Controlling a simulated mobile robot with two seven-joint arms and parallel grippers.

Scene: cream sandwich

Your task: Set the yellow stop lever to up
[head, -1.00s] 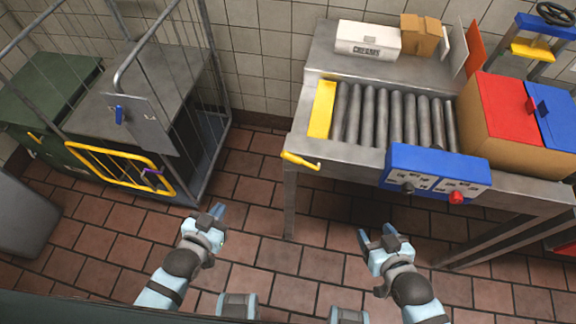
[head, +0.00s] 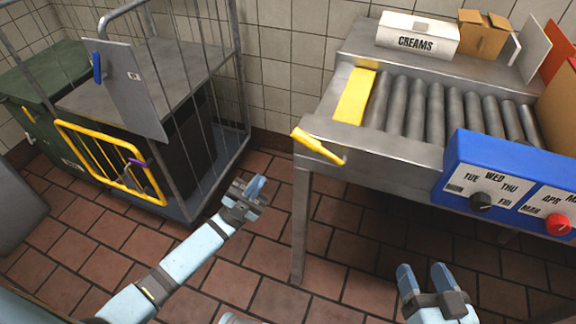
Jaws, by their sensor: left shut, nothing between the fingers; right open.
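The yellow lever (head: 318,146) is on the front left corner of the grey roller table. Its handle points to the left and slants slightly upward in the picture from its pivot at the right end. A yellow plate (head: 355,96) lies across the left end of the rollers. My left gripper (head: 257,188) is shut and empty, to the left of the lever and lower in the picture, apart from it. My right gripper (head: 422,278) is open and empty, low in the picture in front of the table.
The roller table (head: 400,148) carries a blue box with dials (head: 500,165) on its front edge. A white CREAMS box (head: 417,38) and a cardboard box (head: 483,36) stand behind the rollers. A wire cage (head: 235,100) with a yellow gate (head: 95,160) stands left. Tiled floor is clear between.

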